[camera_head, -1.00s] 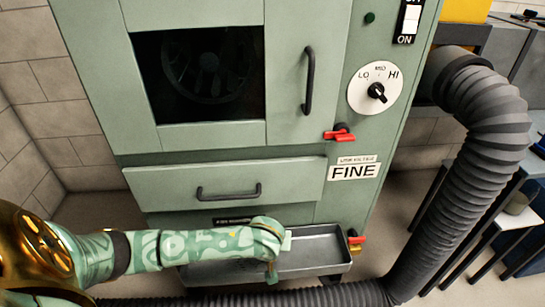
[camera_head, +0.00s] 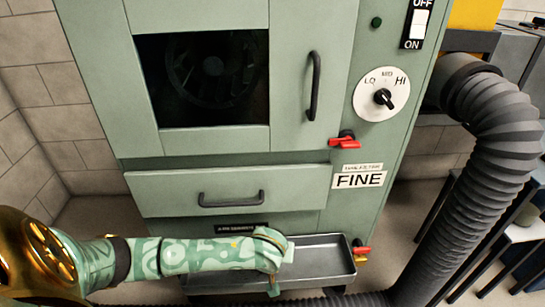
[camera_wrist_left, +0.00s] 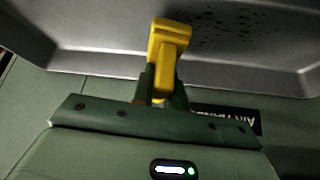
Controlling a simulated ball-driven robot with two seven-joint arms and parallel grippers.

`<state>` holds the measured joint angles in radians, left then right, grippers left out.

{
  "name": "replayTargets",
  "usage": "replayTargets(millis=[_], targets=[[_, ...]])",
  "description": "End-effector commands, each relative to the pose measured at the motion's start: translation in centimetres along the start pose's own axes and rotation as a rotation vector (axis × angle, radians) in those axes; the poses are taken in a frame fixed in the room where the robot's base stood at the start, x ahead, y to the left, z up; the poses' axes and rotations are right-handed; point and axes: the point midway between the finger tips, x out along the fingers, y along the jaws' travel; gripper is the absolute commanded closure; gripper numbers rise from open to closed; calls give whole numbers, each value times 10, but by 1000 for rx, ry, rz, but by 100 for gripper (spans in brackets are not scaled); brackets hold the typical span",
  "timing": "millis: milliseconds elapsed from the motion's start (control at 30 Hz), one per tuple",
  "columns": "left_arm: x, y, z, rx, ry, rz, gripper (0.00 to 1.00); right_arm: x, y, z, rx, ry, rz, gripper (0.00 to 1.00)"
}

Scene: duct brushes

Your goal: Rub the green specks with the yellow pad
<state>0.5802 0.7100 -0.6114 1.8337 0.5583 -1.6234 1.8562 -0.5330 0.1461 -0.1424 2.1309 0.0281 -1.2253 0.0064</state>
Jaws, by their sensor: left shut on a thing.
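My left gripper (camera_wrist_left: 163,82) is shut on the yellow pad (camera_wrist_left: 170,36), a blocky yellow piece standing out past the fingers in the left wrist view. The pad reaches over the grey metal tray (camera_wrist_left: 95,48); I cannot tell whether it touches it. Dark specks (camera_wrist_left: 232,27) lie on the tray's surface to the right of the pad; their green colour is hard to make out. My right gripper is not in view.
The green cabinet (camera_head: 150,190) stands behind the tray, with a drawer handle (camera_head: 230,199) above it. A red-handled valve (camera_head: 362,250) sits at the tray's right end. A thick grey hose (camera_head: 490,140) curves down at the right and runs low in front.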

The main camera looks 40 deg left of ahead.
Motion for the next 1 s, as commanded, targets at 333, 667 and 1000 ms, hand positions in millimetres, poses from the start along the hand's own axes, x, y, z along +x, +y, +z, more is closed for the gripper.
replayTargets(millis=[333, 667, 1000], targets=[[6, 0, 4, 0, 0, -1, 100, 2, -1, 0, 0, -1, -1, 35], [12, 0, 8, -1, -1, 0, 100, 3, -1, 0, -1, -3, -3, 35], [17, 0, 12, 0, -1, -1, 100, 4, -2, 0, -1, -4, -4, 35]])
